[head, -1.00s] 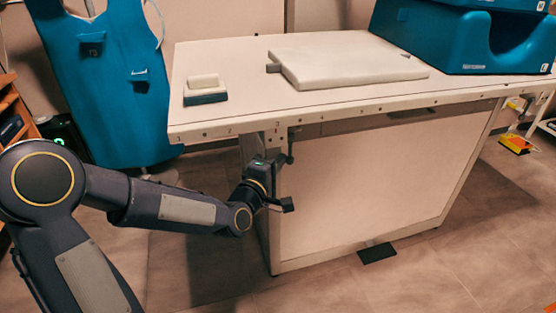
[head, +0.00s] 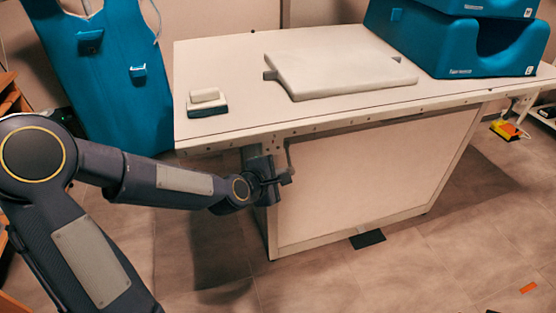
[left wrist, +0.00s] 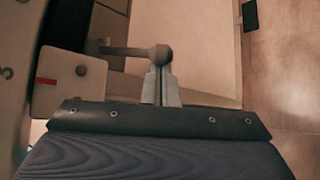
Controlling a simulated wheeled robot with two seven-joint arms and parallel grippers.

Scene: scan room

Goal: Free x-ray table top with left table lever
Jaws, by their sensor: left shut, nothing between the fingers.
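The x-ray table top (head: 235,70) is a pale slab on a boxy pedestal. The left table lever (head: 289,155) is a short rod hanging below the table's front edge near its left end. In the left wrist view the lever's rounded knob (left wrist: 161,54) ends a thin arm. My left gripper (head: 286,178) is shut and empty at the lever's lower end. In the left wrist view its fingertips (left wrist: 161,80) are right at the knob; I cannot tell if they touch it. My right gripper is not in view.
A white pad (head: 340,75) and a small block (head: 207,103) lie on the table top, with blue foam supports (head: 455,50) at its right end. A blue apron (head: 110,80) hangs at the left. A black floor pedal (head: 368,240) lies by the pedestal. The front floor is mostly clear.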

